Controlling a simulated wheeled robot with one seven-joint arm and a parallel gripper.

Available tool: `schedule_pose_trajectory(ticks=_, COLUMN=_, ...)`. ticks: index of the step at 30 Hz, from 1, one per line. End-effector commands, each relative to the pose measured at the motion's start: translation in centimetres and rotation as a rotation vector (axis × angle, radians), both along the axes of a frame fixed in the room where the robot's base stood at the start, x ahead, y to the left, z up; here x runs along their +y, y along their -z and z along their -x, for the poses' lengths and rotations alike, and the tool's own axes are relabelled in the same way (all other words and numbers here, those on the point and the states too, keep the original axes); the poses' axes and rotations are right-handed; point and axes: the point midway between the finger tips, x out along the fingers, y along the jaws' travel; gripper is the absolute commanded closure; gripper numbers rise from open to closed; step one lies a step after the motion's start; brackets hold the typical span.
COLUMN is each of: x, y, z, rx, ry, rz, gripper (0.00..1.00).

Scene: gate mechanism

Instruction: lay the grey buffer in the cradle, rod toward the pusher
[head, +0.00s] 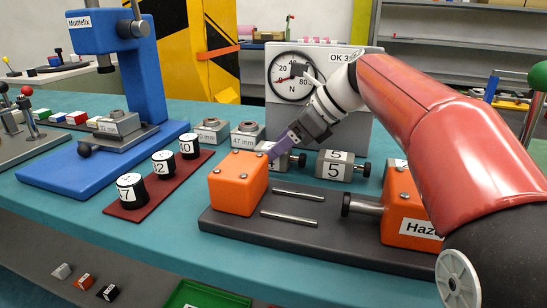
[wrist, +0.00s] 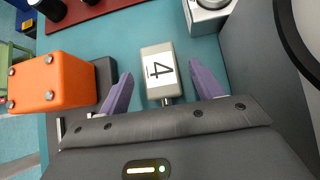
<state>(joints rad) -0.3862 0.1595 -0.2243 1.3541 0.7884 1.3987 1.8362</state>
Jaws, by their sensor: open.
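A grey buffer labelled 4 (wrist: 152,60) lies on the teal bench with its short rod pointing toward my gripper's palm in the wrist view. My gripper (wrist: 158,85) is open, with one purple finger on each side of the buffer and gaps between. In the head view my gripper (head: 274,151) is lowered behind the left orange block, which partly hides it and the buffer. The cradle, two parallel metal rails (head: 292,218) on a dark base, is empty. The pusher (head: 362,205) sticks out leftward from the right orange block. A second grey buffer labelled 5 (head: 336,170) lies behind the base.
The left orange block (head: 238,190) stands close to my gripper and also shows in the wrist view (wrist: 52,85). A force gauge (head: 310,88) stands behind. Black cylinders (head: 131,190) stand on a red strip at left, near a blue press (head: 150,95). Metal ring blocks (head: 246,136) stand nearby.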

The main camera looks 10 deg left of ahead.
Motion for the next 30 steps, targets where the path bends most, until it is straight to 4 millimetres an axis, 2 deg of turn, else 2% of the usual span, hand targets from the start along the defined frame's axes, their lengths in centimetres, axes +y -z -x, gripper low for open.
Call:
schedule_pose_trajectory(ticks=3, x=1.3, y=1.3, z=-0.1, rx=0.002, ry=-0.003, rz=0.001, gripper=0.35)
schedule_pose_trajectory(ticks=6, x=1.9, y=1.9, z=-0.2, rx=0.0, ry=-0.001, rz=0.001, gripper=0.35)
schedule_pose_trajectory(ticks=14, x=2.0, y=1.9, z=-0.3, rx=-0.001, ry=-0.001, rz=0.001, gripper=0.35)
schedule_pose_trajectory(ticks=27, x=2.0, y=1.9, z=-0.3, rx=-0.001, ry=-0.001, rz=0.001, gripper=0.92)
schedule_pose_trajectory(ticks=30, x=2.0, y=1.9, z=-0.3, rx=-0.003, ry=-0.001, rz=0.0, gripper=0.97)
